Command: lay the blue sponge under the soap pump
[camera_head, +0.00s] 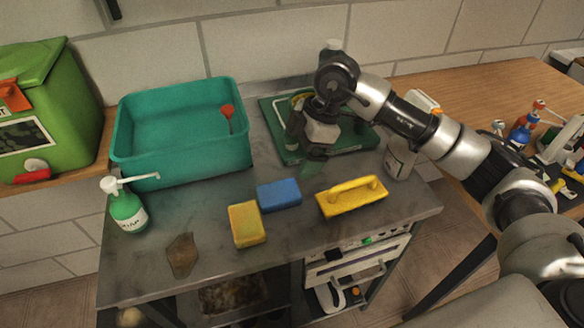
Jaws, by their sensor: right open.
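The blue sponge (279,194) lies flat on the grey metal worktop, near its middle. The soap pump (128,212), a green bottle with a white pump head and a label, stands upright at the left of the worktop, in front of the teal tub. The sponge and the pump are well apart. My right gripper (309,158) is open, behind and right of the blue sponge, pointing down near the front of a green tray. It is apart from the sponge; its fingertips are small and hard to make out. My left gripper is not in view.
A yellow sponge (246,224) lies just in front-left of the blue one. A yellow float with a handle (352,199) lies to the right. The teal tub (181,158) and green tray (359,143) stand behind. A brown scrap (182,256) lies near the front left edge.

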